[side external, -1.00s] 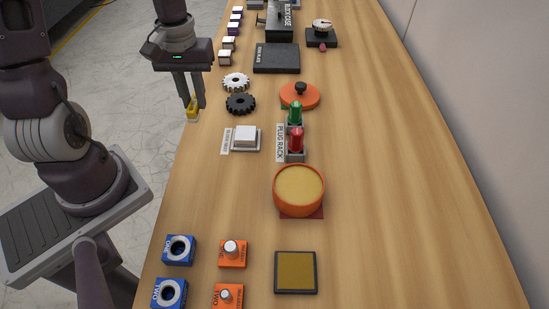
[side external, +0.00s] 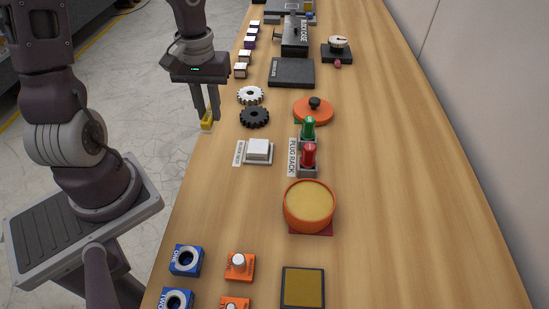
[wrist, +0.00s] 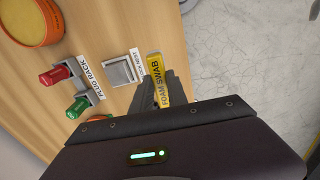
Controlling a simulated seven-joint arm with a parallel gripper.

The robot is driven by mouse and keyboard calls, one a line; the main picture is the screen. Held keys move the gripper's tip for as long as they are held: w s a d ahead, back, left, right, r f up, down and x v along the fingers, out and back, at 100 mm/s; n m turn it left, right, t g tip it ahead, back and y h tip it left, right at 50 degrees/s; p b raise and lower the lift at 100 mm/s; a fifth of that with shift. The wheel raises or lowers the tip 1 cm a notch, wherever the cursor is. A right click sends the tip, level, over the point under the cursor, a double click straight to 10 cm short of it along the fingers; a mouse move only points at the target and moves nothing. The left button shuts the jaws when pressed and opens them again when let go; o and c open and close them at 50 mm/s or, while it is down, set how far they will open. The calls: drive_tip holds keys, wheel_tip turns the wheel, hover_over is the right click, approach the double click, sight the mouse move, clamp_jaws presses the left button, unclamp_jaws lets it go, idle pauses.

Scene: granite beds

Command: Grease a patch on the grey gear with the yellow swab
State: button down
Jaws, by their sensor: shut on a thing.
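My gripper (side external: 207,115) is shut on the yellow swab (side external: 207,124) at the left edge of the table. In the wrist view the swab (wrist: 157,80) shows a label reading FOAM SWAB. No plainly grey gear shows: a white toothed gear (side external: 250,95) and a black toothed gear (side external: 254,117) lie on the table to the right of my gripper. The swab is apart from both gears. The gears are not visible in the wrist view.
An orange tub (side external: 310,203) with tan contents stands nearer the camera. A plug rack (side external: 308,170) holds red and green plugs beside an orange knobbed lid (side external: 314,110). The table's right side is clear.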

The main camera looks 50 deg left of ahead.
drive_tip(key=w+d+m, duration=0.4)
drive_tip(key=w+d, duration=0.3)
drive_tip(key=d, duration=0.4)
drive_tip(key=r+m, duration=0.1)
drive_tip(key=m, duration=0.4)
hover_over(319, 193)
drive_tip(key=shift+f, duration=2.5)
drive_tip(key=shift+f, duration=0.7)
wheel_tip(319, 193, up, 7)
